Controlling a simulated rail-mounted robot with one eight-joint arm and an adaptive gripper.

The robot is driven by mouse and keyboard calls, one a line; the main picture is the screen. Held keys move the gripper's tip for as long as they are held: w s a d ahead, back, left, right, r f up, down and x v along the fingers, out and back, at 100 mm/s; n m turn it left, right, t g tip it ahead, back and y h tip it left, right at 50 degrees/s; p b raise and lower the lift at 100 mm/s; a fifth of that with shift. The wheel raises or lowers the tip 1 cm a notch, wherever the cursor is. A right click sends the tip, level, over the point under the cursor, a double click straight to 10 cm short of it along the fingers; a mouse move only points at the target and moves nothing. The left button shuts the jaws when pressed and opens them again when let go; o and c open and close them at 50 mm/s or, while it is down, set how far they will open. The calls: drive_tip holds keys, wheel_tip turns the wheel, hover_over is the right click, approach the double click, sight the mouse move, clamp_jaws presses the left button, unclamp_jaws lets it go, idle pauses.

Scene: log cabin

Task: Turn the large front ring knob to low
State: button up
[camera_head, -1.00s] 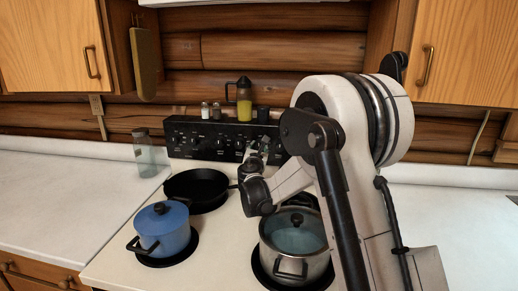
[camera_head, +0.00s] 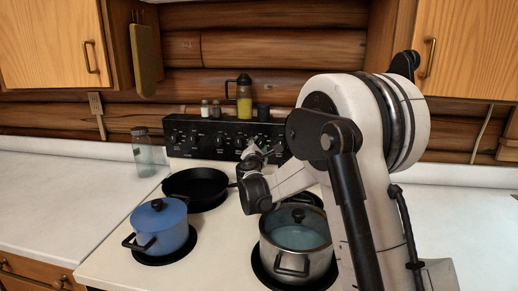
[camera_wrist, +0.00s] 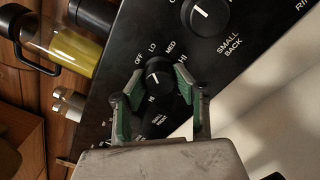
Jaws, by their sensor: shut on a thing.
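My gripper (camera_wrist: 159,80) is shut on a black ring knob (camera_wrist: 159,76) on the stove's control panel, with a green-padded finger on each side. The knob's white line points roughly up, toward the LO side of the dial in the wrist view. The dial print reads OFF, LO, MED and HI; the small ring label below the knob is too blurred to read. In the head view my gripper (camera_head: 254,150) reaches the black control panel (camera_head: 190,133), and my arm hides part of the panel.
Another knob (camera_wrist: 207,14), labelled SMALL BACK, sits above right. A blue pot (camera_head: 160,228), black pan (camera_head: 197,184) and steel pot (camera_head: 297,245) stand on the stove. A yellow-filled bottle (camera_head: 244,97) stands on top of the panel. A glass jar (camera_head: 143,153) stands left.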

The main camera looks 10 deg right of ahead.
drive_tip(key=shift+m, duration=0.4)
drive_tip(key=o, duration=1.2)
drive_tip(key=shift+c, duration=0.2)
drive_tip(key=v, duration=1.2)
drive_tip(key=shift+a, duration=0.1)
